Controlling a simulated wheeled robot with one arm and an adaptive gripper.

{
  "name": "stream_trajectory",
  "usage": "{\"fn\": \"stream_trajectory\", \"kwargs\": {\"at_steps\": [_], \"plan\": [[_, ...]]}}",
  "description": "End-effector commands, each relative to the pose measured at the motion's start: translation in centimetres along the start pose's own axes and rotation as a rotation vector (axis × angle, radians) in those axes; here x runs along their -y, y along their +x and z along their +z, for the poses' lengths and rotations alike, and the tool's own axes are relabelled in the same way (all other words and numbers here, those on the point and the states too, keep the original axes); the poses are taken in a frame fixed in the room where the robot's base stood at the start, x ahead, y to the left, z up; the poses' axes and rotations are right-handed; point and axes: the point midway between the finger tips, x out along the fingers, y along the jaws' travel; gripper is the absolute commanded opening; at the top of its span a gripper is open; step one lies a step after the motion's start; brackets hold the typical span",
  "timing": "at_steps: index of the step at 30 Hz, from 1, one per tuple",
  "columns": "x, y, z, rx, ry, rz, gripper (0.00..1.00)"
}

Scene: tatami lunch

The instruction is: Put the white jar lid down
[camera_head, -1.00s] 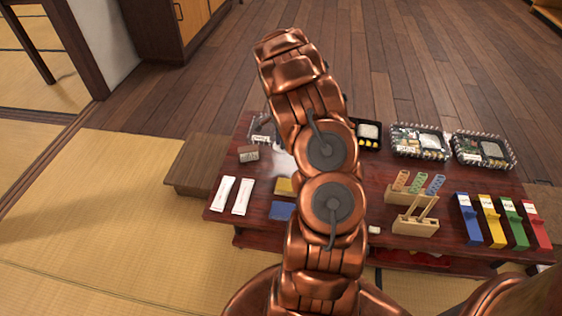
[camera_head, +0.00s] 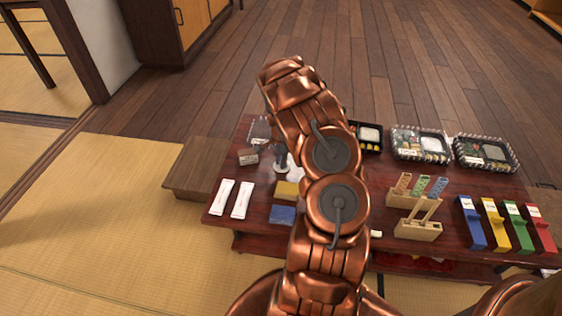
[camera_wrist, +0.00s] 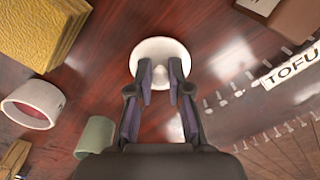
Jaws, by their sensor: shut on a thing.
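The white jar lid (camera_wrist: 150,47) is a round disc with a small knob in the middle, seen from above in the wrist view. My gripper (camera_wrist: 160,88) is shut on its knob, one dark finger on each side. In the head view, the lid (camera_head: 283,172) shows low over the left part of the dark red table, under my gripper (camera_head: 281,158). I cannot tell whether the lid touches the tabletop.
A green cup (camera_wrist: 95,136) and a yellow block (camera_wrist: 40,30) are left of the lid. A clear pack labelled TOFU (camera_wrist: 290,68) and a brown box (camera_wrist: 258,6) are right. Bare tabletop surrounds the lid. Two white packets (camera_head: 222,197) lie at the table's left.

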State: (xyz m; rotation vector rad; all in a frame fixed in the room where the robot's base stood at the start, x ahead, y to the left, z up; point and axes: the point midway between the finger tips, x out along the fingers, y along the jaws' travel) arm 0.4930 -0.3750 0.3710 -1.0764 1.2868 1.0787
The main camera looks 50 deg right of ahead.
Motion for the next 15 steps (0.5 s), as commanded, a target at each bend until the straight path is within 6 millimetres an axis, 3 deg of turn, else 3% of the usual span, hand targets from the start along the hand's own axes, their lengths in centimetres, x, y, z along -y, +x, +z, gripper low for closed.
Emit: {"fn": "stream_trajectory", "kwargs": {"at_steps": [3,4,10,15], "plan": [[-0.02,0.38,0.04,0.001,0.000,0.001,0.00],[-0.02,0.29,0.02,0.001,0.001,0.001,0.21],[-0.02,0.26,0.02,0.001,0.000,0.001,0.42],[-0.02,0.26,0.01,0.000,0.000,0.001,0.43]]}}
